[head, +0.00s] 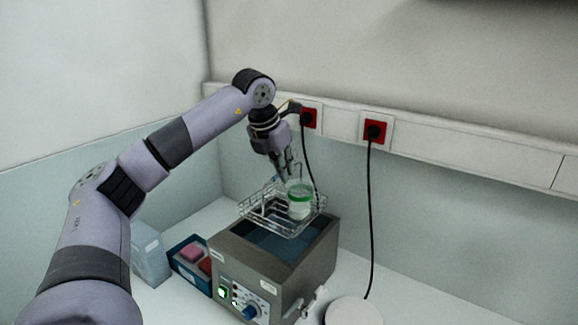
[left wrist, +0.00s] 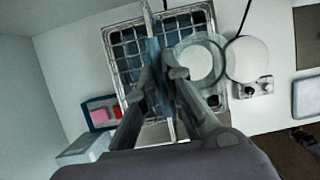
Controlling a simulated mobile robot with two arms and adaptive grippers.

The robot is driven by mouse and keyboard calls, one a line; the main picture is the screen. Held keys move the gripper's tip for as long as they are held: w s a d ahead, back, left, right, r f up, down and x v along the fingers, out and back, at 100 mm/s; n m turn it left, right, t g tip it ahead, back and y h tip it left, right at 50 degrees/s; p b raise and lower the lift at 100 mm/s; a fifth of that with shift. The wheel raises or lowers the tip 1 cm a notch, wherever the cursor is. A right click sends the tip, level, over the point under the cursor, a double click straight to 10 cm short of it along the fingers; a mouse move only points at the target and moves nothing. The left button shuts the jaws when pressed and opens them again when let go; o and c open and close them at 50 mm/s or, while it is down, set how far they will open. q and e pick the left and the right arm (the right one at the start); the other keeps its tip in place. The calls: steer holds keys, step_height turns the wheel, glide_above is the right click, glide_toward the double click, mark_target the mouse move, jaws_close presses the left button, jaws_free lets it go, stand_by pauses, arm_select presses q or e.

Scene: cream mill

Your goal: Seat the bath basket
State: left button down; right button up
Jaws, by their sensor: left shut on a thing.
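The wire basket (head: 258,214) hangs over the open top of the grey water bath (head: 232,256), and a gap seems to show below it. A clear jar with a green band (head: 300,197) stands in the basket's right part. My left gripper (head: 287,172) is shut on the basket's upright handle and points down. In the left wrist view the fingers (left wrist: 163,78) close on a blue-grey upright piece at the middle of the basket (left wrist: 127,48). The jar (left wrist: 199,64) is right of the fingers there.
A blue box with pink and red items (head: 187,257) and a pale box (head: 149,254) stand left of the bath. A white round plate (head: 353,312) is at the right. Black cords (head: 371,220) hang from red wall sockets (head: 375,131) behind.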

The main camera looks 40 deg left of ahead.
arm_select(q)
steer(key=shift+s+f+b, duration=0.25)
steer(key=shift+f+b, duration=0.25)
steer(key=shift+f, duration=0.05)
steer(key=shift+s+f+b, duration=0.25)
steer(key=shift+f+b, duration=0.6)
steer(key=shift+b+x, duration=0.5)
steer(key=shift+x, duration=0.4)
steer(key=shift+s+f+b, duration=0.1)
steer(key=shift+f+b, duration=0.4)
steer(key=shift+f, duration=0.6)
steer(key=shift+f+b, duration=3.35)
steer(key=shift+f, duration=1.1)
arm_select(e)
step_height(320, 180, down, 12)
steer(key=s, duration=0.1)
steer(key=shift+s, duration=0.25)
steer(key=shift+r, duration=0.25)
